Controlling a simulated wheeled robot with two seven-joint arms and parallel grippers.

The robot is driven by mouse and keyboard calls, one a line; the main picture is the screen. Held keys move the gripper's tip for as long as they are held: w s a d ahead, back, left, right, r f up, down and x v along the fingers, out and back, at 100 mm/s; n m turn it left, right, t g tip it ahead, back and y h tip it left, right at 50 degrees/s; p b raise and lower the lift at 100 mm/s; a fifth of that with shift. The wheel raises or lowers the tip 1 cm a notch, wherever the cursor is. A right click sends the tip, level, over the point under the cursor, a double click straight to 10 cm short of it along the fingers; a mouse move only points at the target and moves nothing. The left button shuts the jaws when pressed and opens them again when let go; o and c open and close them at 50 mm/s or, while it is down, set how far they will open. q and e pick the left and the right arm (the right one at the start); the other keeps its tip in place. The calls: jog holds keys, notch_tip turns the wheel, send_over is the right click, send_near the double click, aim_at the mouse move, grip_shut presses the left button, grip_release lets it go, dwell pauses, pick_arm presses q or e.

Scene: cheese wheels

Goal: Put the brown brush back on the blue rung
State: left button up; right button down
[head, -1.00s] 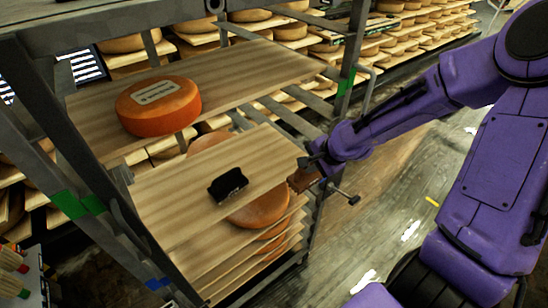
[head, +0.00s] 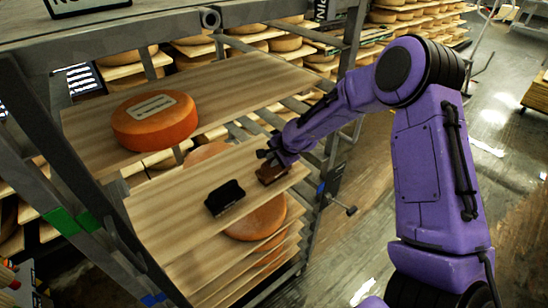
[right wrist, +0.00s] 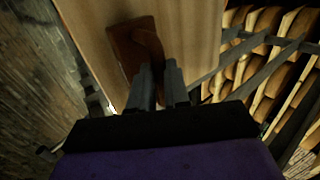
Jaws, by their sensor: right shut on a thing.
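The brown brush (head: 271,176) is in my right gripper (head: 276,160), over the right end of the lower wooden board (head: 165,195). In the right wrist view the brush (right wrist: 128,48) lies ahead of the two fingers (right wrist: 158,80), which are shut on its handle. I cannot tell whether the brush touches the board. My left gripper is not in view.
A black brush (head: 225,198) lies on the lower board, left of the brown one. An orange cheese wheel (head: 150,122) sits on the upper board (head: 235,92). Another wheel (head: 255,220) is under the lower board. Green marks (head: 62,220) show on the left post. Rack bars stand close to my arm.

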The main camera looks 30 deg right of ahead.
jog(key=shift+s, duration=0.1)
jog(key=c, duration=1.5)
grip_release()
jog(key=shift+a+f, duration=0.1)
jog(key=o, duration=0.4)
jog(key=shift+r, duration=0.25)
jog(key=a+v, duration=0.1)
jog(key=v, duration=1.1)
jog(key=s+a+f+n+g+h, duration=0.15)
jog(key=s+f, duration=0.25)
jog(key=f, duration=0.6)
jog(key=s+a+f+n+g+h, duration=0.1)
jog(key=s+a+f+n, duration=0.3)
jog(key=f, duration=0.6)
jog(key=s+f+n, duration=0.1)
jog(key=s+f, duration=0.2)
jog(key=s, duration=0.4)
jog(key=s+a+f+n+h, duration=0.1)
jog(key=s+f, duration=0.3)
jog(key=s, duration=0.4)
jog(key=s+f+n+g, duration=0.1)
jog(key=s+f, duration=0.3)
jog(key=s, duration=0.4)
jog(key=shift+n, duration=0.85)
